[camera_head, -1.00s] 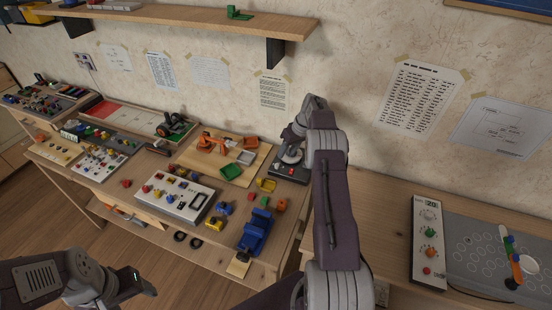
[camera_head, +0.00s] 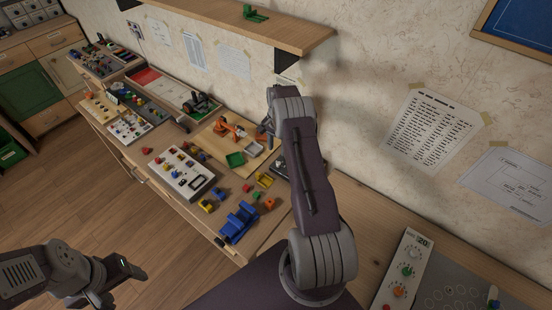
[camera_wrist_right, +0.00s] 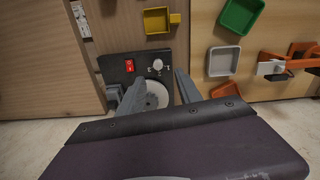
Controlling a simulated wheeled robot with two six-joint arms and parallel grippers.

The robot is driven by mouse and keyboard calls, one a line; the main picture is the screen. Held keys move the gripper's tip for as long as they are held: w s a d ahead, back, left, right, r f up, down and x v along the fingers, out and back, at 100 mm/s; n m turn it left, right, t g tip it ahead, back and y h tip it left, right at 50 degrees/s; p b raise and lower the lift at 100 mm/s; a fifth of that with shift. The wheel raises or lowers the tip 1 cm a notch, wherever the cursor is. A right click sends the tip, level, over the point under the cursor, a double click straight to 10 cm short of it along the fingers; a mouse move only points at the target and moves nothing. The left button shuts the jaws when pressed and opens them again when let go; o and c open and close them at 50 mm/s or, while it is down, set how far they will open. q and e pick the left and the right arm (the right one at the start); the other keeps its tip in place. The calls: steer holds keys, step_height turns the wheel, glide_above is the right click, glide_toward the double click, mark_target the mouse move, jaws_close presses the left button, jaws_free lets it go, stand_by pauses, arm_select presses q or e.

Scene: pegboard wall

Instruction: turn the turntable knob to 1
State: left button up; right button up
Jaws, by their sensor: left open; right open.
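The turntable (camera_wrist_right: 117,70) is a black box with a red switch (camera_wrist_right: 130,65), a small pale knob (camera_wrist_right: 157,64) and a grey disc (camera_wrist_right: 156,93) in the right wrist view. Marks surround the knob, too small to read. My right gripper (camera_wrist_right: 160,76) is open and empty, its fingers on either side of the disc with the knob just beyond the tips. Contact cannot be told. In the head view my right arm hides that gripper and most of the turntable (camera_head: 284,167). My left gripper (camera_head: 124,283) is open and empty at lower left, away from the bench.
Near the turntable lie a yellow bin (camera_wrist_right: 156,20), a green tray (camera_wrist_right: 240,15), a grey tray (camera_wrist_right: 223,61) and an orange toy arm (camera_wrist_right: 295,62). A white control panel (camera_head: 182,172) and blue toy (camera_head: 239,222) are on the bench. A shelf (camera_head: 240,27) overhangs the wall side.

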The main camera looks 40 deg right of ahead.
steer(key=p, duration=0.1)
glide_above(278, 163)
steer(key=f, duration=0.4)
steer(key=shift+s+d+f, duration=0.1)
steer(key=shift+s+f, duration=0.2)
steer(key=shift+f, duration=0.05)
step_height(278, 163, down, 4)
steer(key=shift+w+r+p, duration=0.1)
steer(key=shift+w+p, duration=0.05)
steer(key=shift+p, duration=0.15)
steer(key=shift+f, duration=0.3)
steer(key=shift+c, duration=0.5)
jaws_close()
